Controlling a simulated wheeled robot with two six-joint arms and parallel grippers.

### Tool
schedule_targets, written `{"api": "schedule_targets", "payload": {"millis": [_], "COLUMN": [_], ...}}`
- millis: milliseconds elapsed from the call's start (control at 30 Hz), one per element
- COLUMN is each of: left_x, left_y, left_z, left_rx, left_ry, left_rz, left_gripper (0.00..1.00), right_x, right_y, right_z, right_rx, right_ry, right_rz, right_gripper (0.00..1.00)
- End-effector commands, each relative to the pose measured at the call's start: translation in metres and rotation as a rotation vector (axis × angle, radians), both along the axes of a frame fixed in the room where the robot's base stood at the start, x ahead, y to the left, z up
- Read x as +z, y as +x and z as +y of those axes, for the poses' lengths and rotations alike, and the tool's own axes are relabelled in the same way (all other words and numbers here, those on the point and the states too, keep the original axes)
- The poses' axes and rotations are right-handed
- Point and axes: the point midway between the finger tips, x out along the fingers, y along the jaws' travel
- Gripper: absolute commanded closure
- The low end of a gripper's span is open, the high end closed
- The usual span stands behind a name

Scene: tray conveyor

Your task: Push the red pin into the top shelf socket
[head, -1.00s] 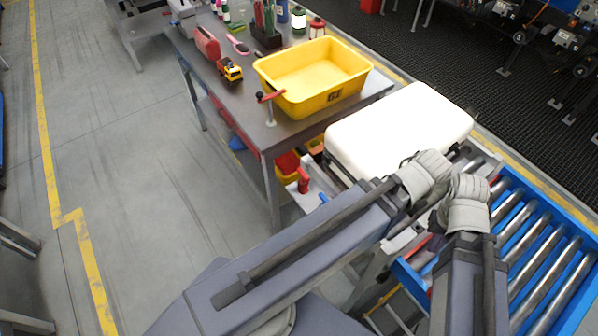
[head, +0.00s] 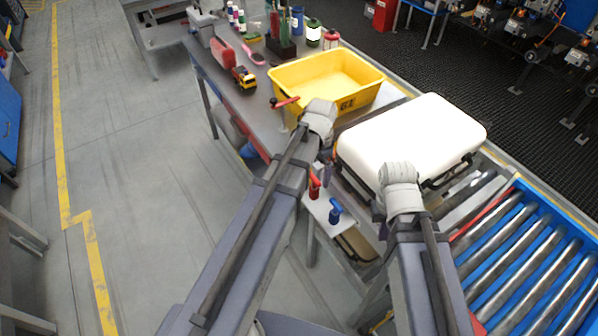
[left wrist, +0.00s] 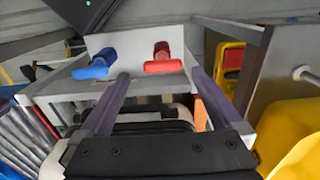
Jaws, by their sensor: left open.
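The red pin (head: 314,186) stands on a small light grey shelf (head: 318,212) beside the bench, left of a blue pin (head: 335,211). In the left wrist view the red pin (left wrist: 163,66) has a thick crosswise head and lies between my finger lines, just beyond the fingertips. The blue pin (left wrist: 93,67) is left of it there. My left gripper (left wrist: 160,76) is open and empty, pointing at the shelf. Its fingers are mostly hidden in the head view. My right wrist is by the white case, and its jaws cannot be made out. I cannot make out the socket.
A white case (head: 410,135) lies by the roller conveyor (head: 520,250). A yellow bin (head: 325,80) stands on the grey bench (head: 262,118), with a red-handled clamp (head: 284,103) at its edge. Open floor is on the left.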

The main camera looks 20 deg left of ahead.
Motion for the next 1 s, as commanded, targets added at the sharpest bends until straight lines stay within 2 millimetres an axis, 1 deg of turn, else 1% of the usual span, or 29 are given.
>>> {"api": "schedule_targets", "payload": {"millis": [267, 467, 667, 900, 1000], "left_x": [-0.002, -0.014, -0.036, -0.067, -0.075], "left_y": [0.002, 0.002, 0.002, 0.002, 0.002], "left_z": [0.002, 0.002, 0.002, 0.002, 0.002], "left_rx": [-0.005, -0.004, -0.004, -0.004, -0.004], "left_ry": [-0.002, -0.002, -0.002, -0.002, -0.001], "left_rz": [-0.001, -0.001, -0.001, -0.001, -0.002], "left_gripper": [0.00, 0.00, 0.00, 0.00, 0.00], "right_x": [-0.002, -0.014, -0.036, -0.067, -0.075], "right_y": [0.000, 0.000, 0.000, 0.000, 0.000], "right_z": [0.000, 0.000, 0.000, 0.000, 0.000], "right_rx": [0.000, 0.000, 0.000, 0.000, 0.000], "right_ry": [0.000, 0.000, 0.000, 0.000, 0.000], "right_rz": [0.000, 0.000, 0.000, 0.000, 0.000], "right_gripper": [1.00, 1.00, 1.00, 1.00, 1.00]}}
